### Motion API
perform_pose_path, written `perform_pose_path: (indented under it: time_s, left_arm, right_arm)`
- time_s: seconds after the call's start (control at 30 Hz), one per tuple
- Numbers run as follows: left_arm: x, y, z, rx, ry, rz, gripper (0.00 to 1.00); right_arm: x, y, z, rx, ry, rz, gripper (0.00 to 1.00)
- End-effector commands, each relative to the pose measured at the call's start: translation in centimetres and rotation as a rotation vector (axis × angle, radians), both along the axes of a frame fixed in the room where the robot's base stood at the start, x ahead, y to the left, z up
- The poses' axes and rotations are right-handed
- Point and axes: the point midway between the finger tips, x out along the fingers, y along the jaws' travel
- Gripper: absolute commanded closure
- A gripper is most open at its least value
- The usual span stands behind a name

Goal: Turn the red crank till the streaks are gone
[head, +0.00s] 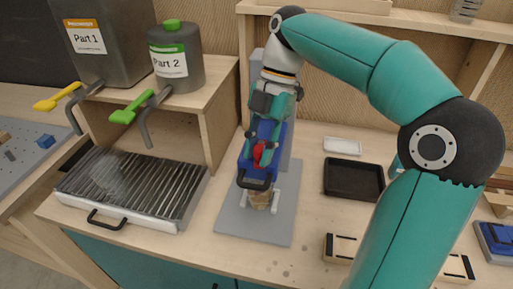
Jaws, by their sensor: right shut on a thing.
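The red crank (259,153) sits on a blue mixer head (247,172) on a grey stand (228,222). My right gripper (262,143) reaches down over it from above and is shut on the red crank; its fingers partly hide the crank and the mixer head. Below the mixer head stands a small brownish cup (259,201), between light posts. Its contents are too small and covered for me to tell whether streaks show. My left gripper is not in view.
Containers marked Part 1 (108,61) and Part 2 (187,79) stand on a wooden shelf at the left, above a grated tray (125,182). A black tray (371,178) and a small white tray (342,146) lie to the right. Bare bench shows around them.

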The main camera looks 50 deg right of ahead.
Motion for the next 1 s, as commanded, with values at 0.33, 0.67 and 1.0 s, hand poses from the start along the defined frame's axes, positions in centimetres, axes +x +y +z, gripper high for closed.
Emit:
perform_pose_path:
  time_s: [0.33, 0.67, 1.0]
  left_arm:
    - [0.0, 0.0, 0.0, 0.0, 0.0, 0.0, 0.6]
    - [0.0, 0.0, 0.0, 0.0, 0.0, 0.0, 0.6]
    - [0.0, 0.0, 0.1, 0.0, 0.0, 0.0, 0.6]
  right_arm:
    - [0.0, -0.1, 0.0, -0.004, 0.001, -0.002, 0.66]
    - [0.0, 0.0, 0.0, -0.002, 0.0, -0.001, 0.47]
    - [0.2, -0.8, 1.8, -0.003, -0.003, -0.002, 0.47]
